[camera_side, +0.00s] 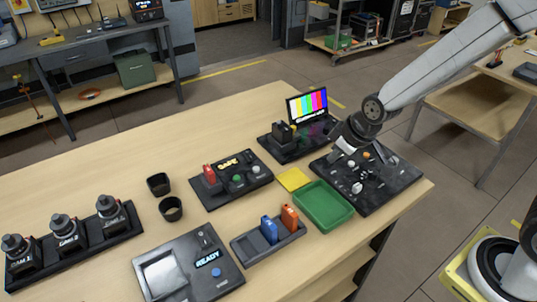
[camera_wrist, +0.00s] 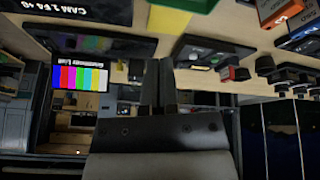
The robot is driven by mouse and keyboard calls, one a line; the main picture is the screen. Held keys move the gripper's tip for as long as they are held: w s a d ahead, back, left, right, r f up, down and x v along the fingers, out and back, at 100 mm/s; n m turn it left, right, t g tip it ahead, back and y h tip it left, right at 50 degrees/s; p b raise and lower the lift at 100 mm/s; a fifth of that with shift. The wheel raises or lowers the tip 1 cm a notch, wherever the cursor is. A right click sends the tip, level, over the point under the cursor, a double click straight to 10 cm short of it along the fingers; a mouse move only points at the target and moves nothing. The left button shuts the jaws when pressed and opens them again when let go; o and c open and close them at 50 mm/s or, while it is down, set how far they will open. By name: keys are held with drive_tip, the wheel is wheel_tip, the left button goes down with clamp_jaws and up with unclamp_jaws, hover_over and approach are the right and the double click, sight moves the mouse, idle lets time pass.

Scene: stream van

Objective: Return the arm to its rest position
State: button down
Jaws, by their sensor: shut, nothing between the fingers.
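My gripper (camera_side: 343,143) is above the right end of the table, over the far left part of a black control panel (camera_side: 385,190) with several knobs. It is shut and holds nothing that I can see. In the wrist view its fingers (camera_wrist: 158,85) are dark, close together and point away from the camera. My grey arm comes in from the upper right in the side view. The wrist view is upside down, with the table along its top.
A colour-bar screen (camera_side: 307,104) stands close behind my gripper; it also shows in the wrist view (camera_wrist: 80,79). A green tray (camera_side: 324,222), a yellow pad (camera_side: 294,179) and a black panel with a red block (camera_side: 230,194) lie nearby. Open floor lies beyond the table's right edge.

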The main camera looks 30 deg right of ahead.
drive_tip(key=s+d+m+g, duration=0.2)
drive_tip(key=s+d+m, duration=0.2)
drive_tip(key=s, duration=0.6)
drive_tip(key=shift+s+h, duration=0.15)
drive_tip(key=shift+h, duration=0.15)
